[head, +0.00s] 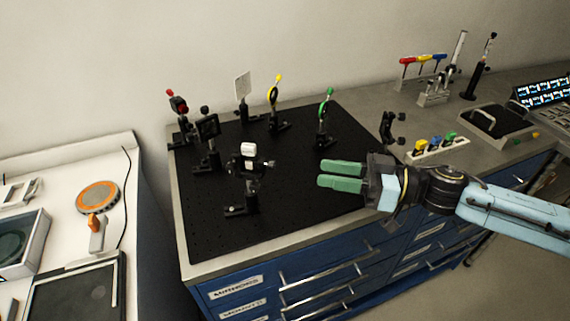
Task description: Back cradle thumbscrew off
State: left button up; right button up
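A black post mount, apparently the cradle (246,185), stands near the front middle of the black breadboard (300,210). I cannot tell which knob is the back thumbscrew; the far side is hidden. My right gripper (323,173) comes in from the right with green fingers pointing left toward the mount. It is well apart from it, above the board, with a narrow empty gap between the fingers. My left gripper is not in view.
The front right of the board is clear. A white side table (100,160) is at left.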

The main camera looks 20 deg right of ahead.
aim_at(275, 164)
jog(key=p+x, duration=0.1)
jog(key=x, duration=0.8)
jog(key=shift+w+a, duration=0.1)
grip_shut()
